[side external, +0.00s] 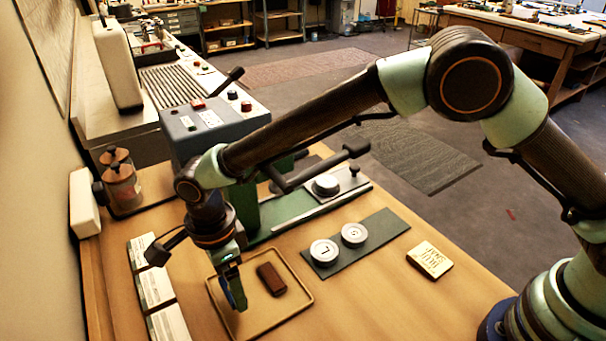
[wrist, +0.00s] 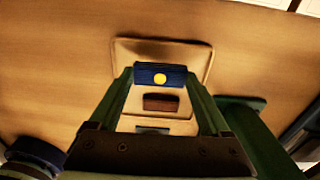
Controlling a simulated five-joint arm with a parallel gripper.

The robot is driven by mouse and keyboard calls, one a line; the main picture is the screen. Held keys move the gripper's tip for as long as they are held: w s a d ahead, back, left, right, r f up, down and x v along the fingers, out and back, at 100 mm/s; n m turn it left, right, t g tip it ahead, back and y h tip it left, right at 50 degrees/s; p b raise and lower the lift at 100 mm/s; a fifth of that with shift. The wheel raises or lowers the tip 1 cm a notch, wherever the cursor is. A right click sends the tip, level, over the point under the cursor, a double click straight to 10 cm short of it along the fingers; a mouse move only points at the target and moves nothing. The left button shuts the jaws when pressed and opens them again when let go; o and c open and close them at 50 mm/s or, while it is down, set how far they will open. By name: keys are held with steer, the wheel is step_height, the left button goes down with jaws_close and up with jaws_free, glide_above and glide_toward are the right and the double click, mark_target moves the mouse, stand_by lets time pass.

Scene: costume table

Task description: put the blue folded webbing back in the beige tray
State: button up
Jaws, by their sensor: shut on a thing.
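The blue folded webbing (wrist: 150,70) has a yellow round mark on its face and sits between the two fingers of my gripper (wrist: 160,80) in the wrist view. In the side external view my gripper (side external: 236,290) points down over the left part of the beige tray (side external: 292,314), and a finger hides most of the webbing. The tray's rim also shows behind the webbing in the wrist view (wrist: 211,62). I cannot tell whether the webbing touches the tray floor.
A dark brown block (side external: 271,279) lies inside the tray, to the right of my gripper. White cards (side external: 155,288) lie left of the tray. A dark strip with two white round dials (side external: 340,247) and a yellow printed box (side external: 430,259) lie to the right. The front tabletop is clear.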

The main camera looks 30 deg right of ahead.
steer(key=shift+f, duration=1.65)
steer(key=o, duration=1.3)
steer(key=shift+r, duration=0.1)
